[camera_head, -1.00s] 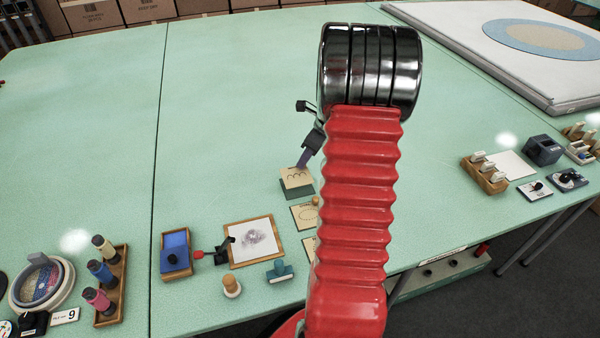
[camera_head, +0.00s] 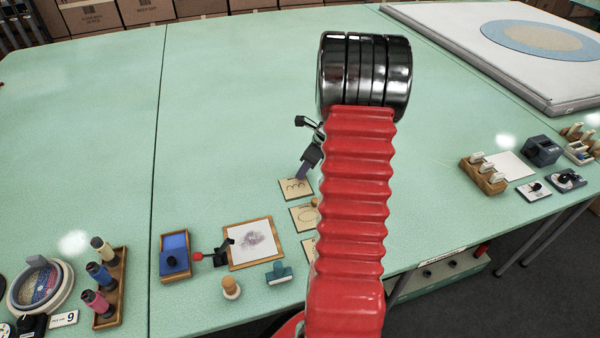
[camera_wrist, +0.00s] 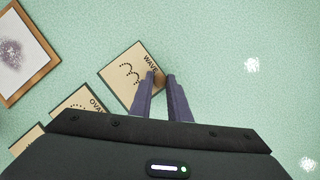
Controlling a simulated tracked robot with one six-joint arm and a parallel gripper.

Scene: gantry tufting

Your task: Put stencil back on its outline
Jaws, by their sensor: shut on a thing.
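The tan WAVE stencil (camera_head: 296,189), a square card with a dotted wave and a small wooden knob (camera_wrist: 159,80), lies low at the table surface, apparently flat. It also shows in the wrist view (camera_wrist: 125,77). My gripper (camera_wrist: 161,77) is shut on the knob at the card's right side. In the head view my gripper (camera_head: 303,175) reaches down to the stencil's far edge. Any outline under the stencil is hidden by it. The OVAL stencil (camera_head: 303,218) lies just nearer, apart from it. A third card (camera_head: 309,246) is mostly hidden by my arm.
A wood-framed board with a grey smudge (camera_head: 250,261) and a teal-handled stamp (camera_head: 279,272) lie nearer. A blue pad box (camera_head: 174,257) and a spool rack (camera_head: 112,290) stand left. The green table (camera_head: 230,110) beyond the stencil is clear.

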